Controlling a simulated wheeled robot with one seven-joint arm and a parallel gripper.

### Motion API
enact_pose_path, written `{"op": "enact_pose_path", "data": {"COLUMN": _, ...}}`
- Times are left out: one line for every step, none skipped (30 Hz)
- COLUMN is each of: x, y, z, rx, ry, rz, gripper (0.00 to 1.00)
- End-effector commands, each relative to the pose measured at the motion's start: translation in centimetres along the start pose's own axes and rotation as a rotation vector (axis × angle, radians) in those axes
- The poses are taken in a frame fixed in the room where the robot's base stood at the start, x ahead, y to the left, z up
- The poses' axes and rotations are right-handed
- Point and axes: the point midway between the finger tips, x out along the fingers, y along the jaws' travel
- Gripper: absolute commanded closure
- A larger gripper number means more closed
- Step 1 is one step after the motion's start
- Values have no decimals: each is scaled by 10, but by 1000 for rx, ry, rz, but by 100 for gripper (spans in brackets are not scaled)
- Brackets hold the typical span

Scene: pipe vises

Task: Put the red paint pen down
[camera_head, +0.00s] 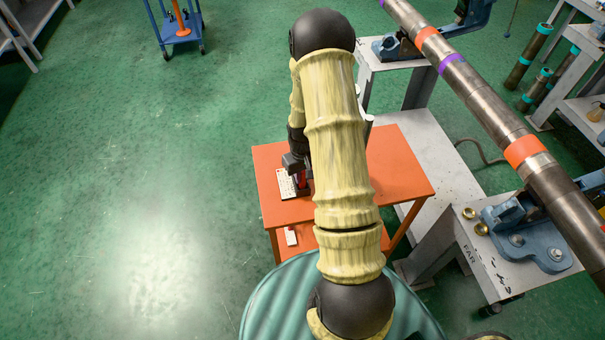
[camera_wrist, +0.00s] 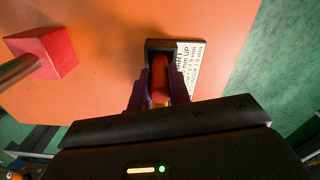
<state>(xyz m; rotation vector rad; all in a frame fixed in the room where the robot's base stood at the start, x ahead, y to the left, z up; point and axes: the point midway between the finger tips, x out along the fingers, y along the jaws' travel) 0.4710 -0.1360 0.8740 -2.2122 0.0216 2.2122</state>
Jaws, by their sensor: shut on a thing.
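The red paint pen (camera_wrist: 160,68) is between the two dark purple fingers of my gripper (camera_wrist: 158,82) in the wrist view. My gripper is shut on it. The pen's far end lies over or inside a small black holder (camera_wrist: 149,46) on the orange table (camera_wrist: 110,90); I cannot tell whether it touches the bottom. A white printed card (camera_wrist: 187,66) lies beside the holder on its right. In the head view my gripper (camera_head: 300,176) is low over the table's left part, by the card (camera_head: 285,184), and my arm hides much of the table.
A red block with a grey rod (camera_wrist: 48,50) lies left of the holder in the wrist view. A long steel pipe (camera_head: 480,95) rests in blue vises (camera_head: 530,232) on grey stands at the right. Green floor (camera_head: 150,200) is clear at the left.

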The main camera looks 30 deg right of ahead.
Motion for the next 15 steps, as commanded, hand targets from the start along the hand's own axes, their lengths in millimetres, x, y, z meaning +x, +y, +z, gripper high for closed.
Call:
{"op": "enact_pose_path", "data": {"x": 0, "y": 0, "z": 0, "rx": 0, "ry": 0, "rz": 0, "gripper": 100}}
{"op": "enact_pose_path", "data": {"x": 1, "y": 0, "z": 0, "rx": 0, "ry": 0, "rz": 0, "gripper": 100}}
{"op": "enact_pose_path", "data": {"x": 3, "y": 0, "z": 0, "rx": 0, "ry": 0, "rz": 0, "gripper": 100}}
{"op": "enact_pose_path", "data": {"x": 4, "y": 0, "z": 0, "rx": 0, "ry": 0, "rz": 0, "gripper": 100}}
{"op": "enact_pose_path", "data": {"x": 4, "y": 0, "z": 0, "rx": 0, "ry": 0, "rz": 0, "gripper": 79}}
{"op": "enact_pose_path", "data": {"x": 3, "y": 0, "z": 0, "rx": 0, "ry": 0, "rz": 0, "gripper": 72}}
{"op": "enact_pose_path", "data": {"x": 3, "y": 0, "z": 0, "rx": 0, "ry": 0, "rz": 0, "gripper": 66}}
{"op": "enact_pose_path", "data": {"x": 3, "y": 0, "z": 0, "rx": 0, "ry": 0, "rz": 0, "gripper": 60}}
{"op": "enact_pose_path", "data": {"x": 3, "y": 0, "z": 0, "rx": 0, "ry": 0, "rz": 0, "gripper": 60}}
{"op": "enact_pose_path", "data": {"x": 3, "y": 0, "z": 0, "rx": 0, "ry": 0, "rz": 0, "gripper": 60}}
{"op": "enact_pose_path", "data": {"x": 3, "y": 0, "z": 0, "rx": 0, "ry": 0, "rz": 0, "gripper": 60}}
{"op": "enact_pose_path", "data": {"x": 2, "y": 0, "z": 0, "rx": 0, "ry": 0, "rz": 0, "gripper": 60}}
{"op": "enact_pose_path", "data": {"x": 2, "y": 0, "z": 0, "rx": 0, "ry": 0, "rz": 0, "gripper": 60}}
{"op": "enact_pose_path", "data": {"x": 2, "y": 0, "z": 0, "rx": 0, "ry": 0, "rz": 0, "gripper": 60}}
{"op": "enact_pose_path", "data": {"x": 2, "y": 0, "z": 0, "rx": 0, "ry": 0, "rz": 0, "gripper": 60}}
